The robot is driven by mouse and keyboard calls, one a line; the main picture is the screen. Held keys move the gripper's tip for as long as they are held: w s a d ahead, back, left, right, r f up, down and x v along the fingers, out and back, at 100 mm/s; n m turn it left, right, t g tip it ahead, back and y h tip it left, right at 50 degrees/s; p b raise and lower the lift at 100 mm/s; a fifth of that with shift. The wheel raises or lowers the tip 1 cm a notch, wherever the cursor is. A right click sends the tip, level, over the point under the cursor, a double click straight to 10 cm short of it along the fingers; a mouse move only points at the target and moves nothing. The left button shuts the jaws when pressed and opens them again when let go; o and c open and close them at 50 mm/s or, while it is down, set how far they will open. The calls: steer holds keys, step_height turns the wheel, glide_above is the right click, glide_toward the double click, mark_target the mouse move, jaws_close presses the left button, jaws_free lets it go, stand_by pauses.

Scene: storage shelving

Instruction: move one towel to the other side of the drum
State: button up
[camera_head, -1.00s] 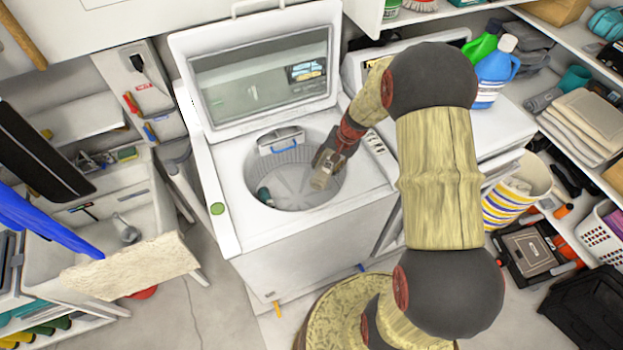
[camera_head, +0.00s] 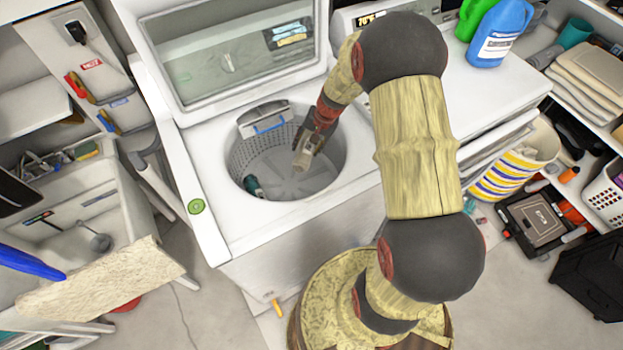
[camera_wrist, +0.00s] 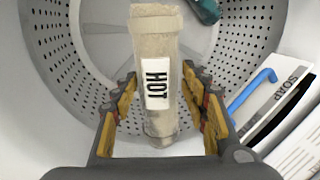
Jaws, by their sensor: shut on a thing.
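The washer drum (camera_head: 246,158) is open at the top, with a perforated wall that also shows in the wrist view (camera_wrist: 67,66). My gripper (camera_head: 308,150) reaches down into the drum on its right side. It is shut on a beige rolled towel (camera_head: 301,160), whose label reads HOT in the wrist view (camera_wrist: 156,30). The fingers lie on both sides of the roll. A dark teal rolled item (camera_head: 252,187), likely another towel, lies at the drum's left and shows at the top of the wrist view (camera_wrist: 206,10).
The raised lid (camera_head: 240,85) stands behind the drum. A soap drawer (camera_head: 264,120) with a blue handle is at the drum's back rim. A blue bottle (camera_head: 498,35) stands on the machine to the right. A sink (camera_head: 70,225) is at the left.

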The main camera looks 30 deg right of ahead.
step_height(320, 180, down, 16)
steer(key=b, duration=0.8)
steer(key=shift+w, duration=0.15)
steer(key=shift+f, duration=0.1)
steer(key=shift+f+b, duration=0.5)
steer(key=shift+b, duration=0.15)
steer(key=shift+f, duration=0.1)
steer(key=o, duration=1.3)
